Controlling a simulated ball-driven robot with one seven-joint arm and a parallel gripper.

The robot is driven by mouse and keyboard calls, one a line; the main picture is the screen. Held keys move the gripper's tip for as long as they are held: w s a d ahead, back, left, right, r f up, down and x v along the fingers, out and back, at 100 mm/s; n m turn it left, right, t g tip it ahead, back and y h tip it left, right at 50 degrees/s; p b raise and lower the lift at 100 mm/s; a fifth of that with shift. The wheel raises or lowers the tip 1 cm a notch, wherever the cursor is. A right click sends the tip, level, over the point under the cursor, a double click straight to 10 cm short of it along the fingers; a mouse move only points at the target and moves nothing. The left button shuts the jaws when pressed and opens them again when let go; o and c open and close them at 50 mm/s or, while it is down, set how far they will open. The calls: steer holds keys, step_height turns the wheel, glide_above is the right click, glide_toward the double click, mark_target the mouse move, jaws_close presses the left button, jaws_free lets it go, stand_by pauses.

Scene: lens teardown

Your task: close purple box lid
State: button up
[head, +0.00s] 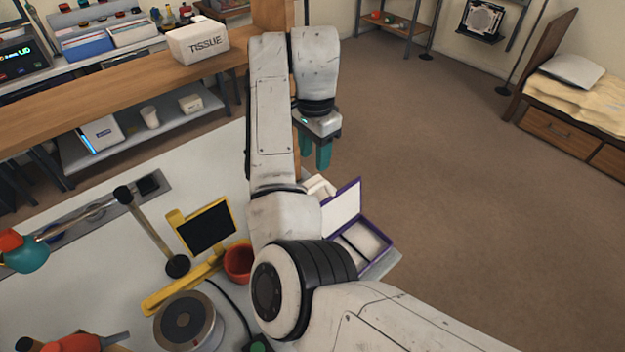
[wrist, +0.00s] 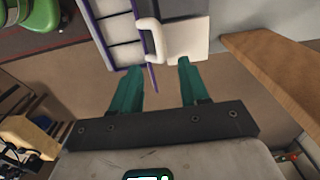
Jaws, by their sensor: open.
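The purple box (head: 383,251) sits at the table's right corner, with a white interior split by dark dividers. Its lid (head: 341,209) stands raised, white inside with a purple rim. My arm hides part of the box in the head view. In the wrist view the box (wrist: 112,30) shows at the top, with the lid seen nearly edge-on as a thin purple strip (wrist: 152,78). My gripper (head: 315,166) has teal fingers, spread apart and empty, beyond the box's lid side. In the wrist view my gripper (wrist: 158,65) points toward the lid's edge; contact is unclear.
A white object (head: 318,187) lies close behind the lid. Open floor (head: 450,180) lies beyond the table's right edge.

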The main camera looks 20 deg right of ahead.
mark_target(314, 185)
step_height(314, 185, down, 9)
steer(key=shift+f+p, duration=0.1)
steer(key=shift+p, duration=0.2)
jaws_close()
stand_by(0.5)
